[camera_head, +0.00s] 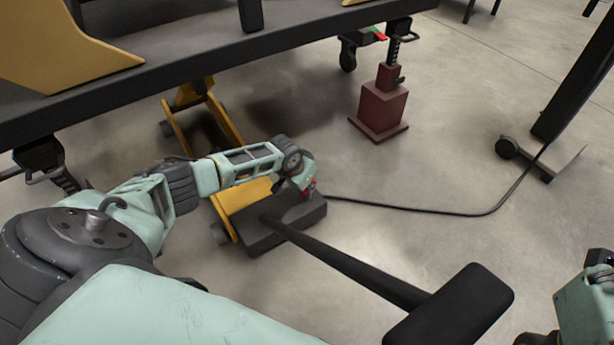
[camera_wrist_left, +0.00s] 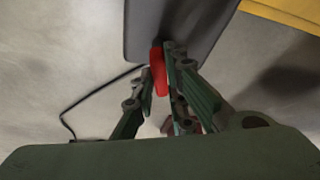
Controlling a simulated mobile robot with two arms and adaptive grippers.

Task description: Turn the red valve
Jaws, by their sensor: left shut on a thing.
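The red valve (camera_wrist_left: 158,62) is a small red handle at the end of a dark grey block (camera_wrist_left: 165,25) in the left wrist view. In the head view only a bit of red (camera_head: 313,185) shows beside my gripper, on the dark base of a yellow jack (camera_head: 245,195). My left gripper (camera_wrist_left: 157,82) is shut on the valve, with one green finger on each side of it. In the head view my left gripper (camera_head: 307,192) is mostly hidden by its wrist. Of my right arm only a part shows at the lower right edge; its gripper is out of the picture.
A black handle bar (camera_head: 345,265) rises from the jack's base toward me. A black cable (camera_head: 420,209) runs right across the floor. A dark platform (camera_head: 200,60) overhangs the jack. A dark red stand (camera_head: 380,108) is behind. Open floor lies to the right.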

